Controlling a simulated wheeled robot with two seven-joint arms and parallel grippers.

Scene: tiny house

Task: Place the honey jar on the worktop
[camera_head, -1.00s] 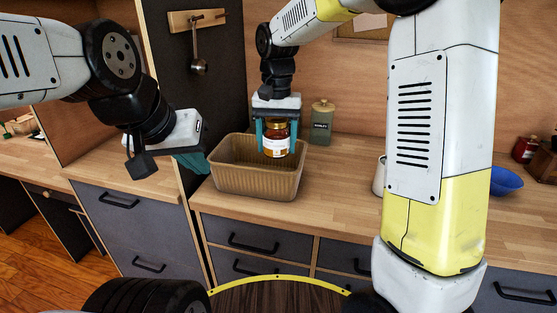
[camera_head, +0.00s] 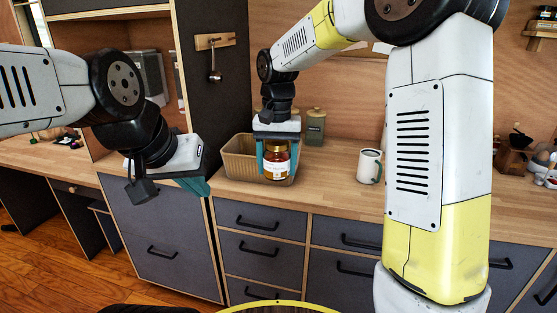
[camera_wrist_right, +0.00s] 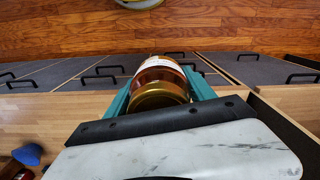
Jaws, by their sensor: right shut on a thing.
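The honey jar (camera_head: 277,156) is amber with a gold lid and white label. My right gripper (camera_head: 276,174) is shut on it, with a teal finger on each side. The jar is upright in front of the right part of the tan basket. I cannot tell if it touches the wooden worktop (camera_head: 325,174). In the right wrist view the jar (camera_wrist_right: 160,72) shows lid-first between the fingers, over the cabinet-front side of the scene. My left gripper (camera_head: 196,186) is at the left, away from the jar, its finger gap hidden.
The tan basket (camera_head: 238,167) stands on the worktop behind the jar. A green canister (camera_head: 315,128) stands at the back, and a white mug (camera_head: 369,166) to the right. Between the jar and mug the worktop is clear. Dark drawers with handles lie below.

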